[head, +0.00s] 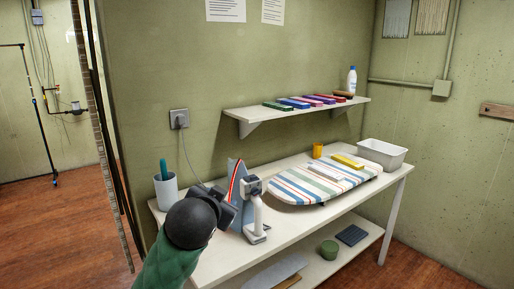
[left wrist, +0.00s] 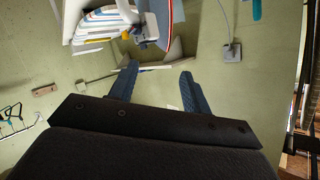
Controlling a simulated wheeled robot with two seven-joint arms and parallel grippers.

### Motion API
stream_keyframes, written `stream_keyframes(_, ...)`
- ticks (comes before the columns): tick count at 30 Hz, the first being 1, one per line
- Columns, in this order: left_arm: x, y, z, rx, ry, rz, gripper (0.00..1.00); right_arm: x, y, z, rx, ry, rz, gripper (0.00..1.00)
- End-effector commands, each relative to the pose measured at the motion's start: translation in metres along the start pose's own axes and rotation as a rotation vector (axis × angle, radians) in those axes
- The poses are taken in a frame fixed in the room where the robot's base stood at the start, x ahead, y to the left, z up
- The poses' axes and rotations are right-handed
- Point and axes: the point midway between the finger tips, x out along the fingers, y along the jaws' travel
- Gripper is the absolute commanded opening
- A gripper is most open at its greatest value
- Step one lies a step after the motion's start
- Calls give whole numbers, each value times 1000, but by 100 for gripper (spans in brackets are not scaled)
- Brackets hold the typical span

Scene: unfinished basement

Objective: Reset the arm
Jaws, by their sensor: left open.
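My left arm, with a green forearm (head: 172,262) and a black wrist joint (head: 192,220), comes in from the bottom in the head view. It is in front of the left part of the table. In the left wrist view, my left gripper (left wrist: 158,78) shows two blue-grey fingers spread wide, with nothing between them. In the head view the fingers are hard to make out against the things behind. A white-and-grey upright object (head: 257,218) and a pointed blue piece with red and white stripes (head: 237,181) stand just beyond the wrist. My right gripper is not seen.
The white table (head: 292,224) holds a cup with a green item (head: 166,190), a striped ironing board (head: 295,188), a yellow cup (head: 317,151) and a white bin (head: 382,153). A wall shelf (head: 298,112) with coloured items hangs above. A cord runs to the outlet (head: 179,118).

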Motion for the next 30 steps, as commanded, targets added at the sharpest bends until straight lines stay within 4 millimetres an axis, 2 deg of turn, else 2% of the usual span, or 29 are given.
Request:
stream_keyframes(1,1,6,15,-21,-27,25,48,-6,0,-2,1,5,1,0)
stream_keyframes(8,2,30,80,-108,-136,107,48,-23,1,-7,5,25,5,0)
stream_keyframes(17,-9,60,169,-212,-294,172,48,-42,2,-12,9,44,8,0)
stream_keyframes(23,-26,83,229,-274,-408,202,48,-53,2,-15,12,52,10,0)
stream_keyframes(30,-56,115,300,-338,-552,241,48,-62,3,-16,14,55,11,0)
